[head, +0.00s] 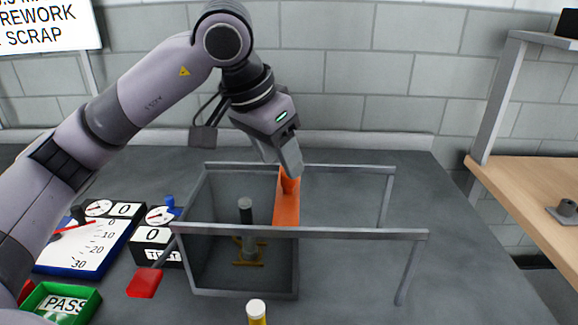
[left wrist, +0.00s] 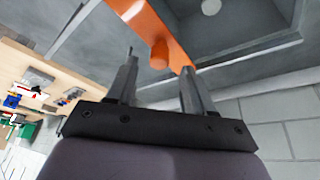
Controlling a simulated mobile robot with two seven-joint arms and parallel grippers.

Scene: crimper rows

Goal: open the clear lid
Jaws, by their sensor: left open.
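A grey-framed box with see-through walls (head: 245,293) stands on the bench in the head view. Two rails (head: 350,234) run along its top and extend right past it. An orange strip with a round knob (head: 287,207) lies at the box's right end; it marks the clear lid's edge, but the clear sheet itself is hard to make out. The strip also shows in the left wrist view (left wrist: 150,27). My left gripper (head: 287,170) is open, pointing down at the knob. In the left wrist view (left wrist: 158,68) the knob appears between its fingertips; contact cannot be told. My right gripper is not in view.
A dark post on a brass-coloured base (head: 247,235) stands inside the box. A red block (head: 145,283), gauges (head: 155,235), a green PASS tray (head: 65,300) and a yellow, white-capped item (head: 257,312) are nearby. Bench right of the box is clear under the rails.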

